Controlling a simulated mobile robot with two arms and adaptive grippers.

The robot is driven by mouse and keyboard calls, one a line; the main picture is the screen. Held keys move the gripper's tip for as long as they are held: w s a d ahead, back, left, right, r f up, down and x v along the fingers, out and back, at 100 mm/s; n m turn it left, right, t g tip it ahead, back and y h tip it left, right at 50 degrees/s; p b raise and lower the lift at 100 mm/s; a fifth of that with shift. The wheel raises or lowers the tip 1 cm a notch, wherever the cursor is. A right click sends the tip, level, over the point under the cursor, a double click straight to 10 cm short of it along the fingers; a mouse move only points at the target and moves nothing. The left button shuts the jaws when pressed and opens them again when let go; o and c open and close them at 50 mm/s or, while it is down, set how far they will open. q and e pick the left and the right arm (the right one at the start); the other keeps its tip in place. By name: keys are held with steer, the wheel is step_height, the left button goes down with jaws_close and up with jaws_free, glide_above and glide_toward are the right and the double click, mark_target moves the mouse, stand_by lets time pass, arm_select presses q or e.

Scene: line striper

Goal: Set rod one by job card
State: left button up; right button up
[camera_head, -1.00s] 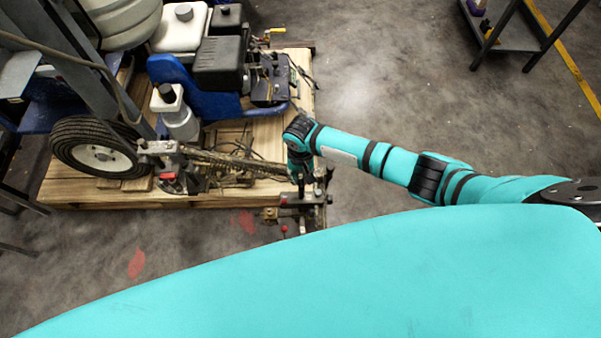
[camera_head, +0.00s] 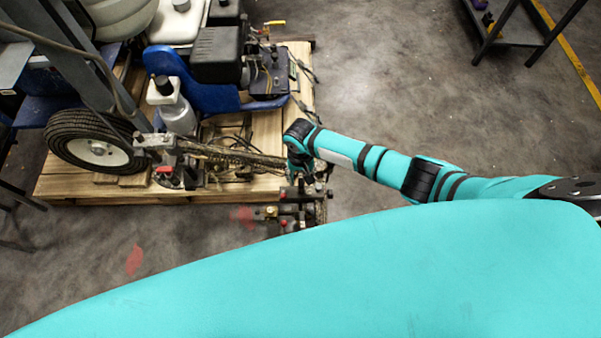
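The line striper (camera_head: 222,55) stands on a wooden pallet at the left, with a black engine, blue frame, white bottles and a wheel. A dirty metal rod or arm (camera_head: 235,157) runs right from beside the wheel. At its right end is a small assembly of metal fittings (camera_head: 290,208), partly beyond the pallet edge. My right gripper (camera_head: 301,180) points down just above these fittings; its fingers are small and dark, so I cannot tell whether it is open or touching them. My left gripper is not in view. I cannot pick out a job card or which part is rod one.
The wooden pallet (camera_head: 70,186) has its front edge just left of the fittings. A dark cart (camera_head: 512,30) stands at the upper right near a yellow floor line (camera_head: 572,60). The floor between is clear. My teal body covers the lower picture.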

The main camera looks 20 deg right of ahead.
steer(key=shift+r, duration=0.1)
steer(key=shift+r, duration=0.15)
step_height(320, 180, up, 12)
steer(key=shift+f, duration=0.2)
stand_by(0.6)
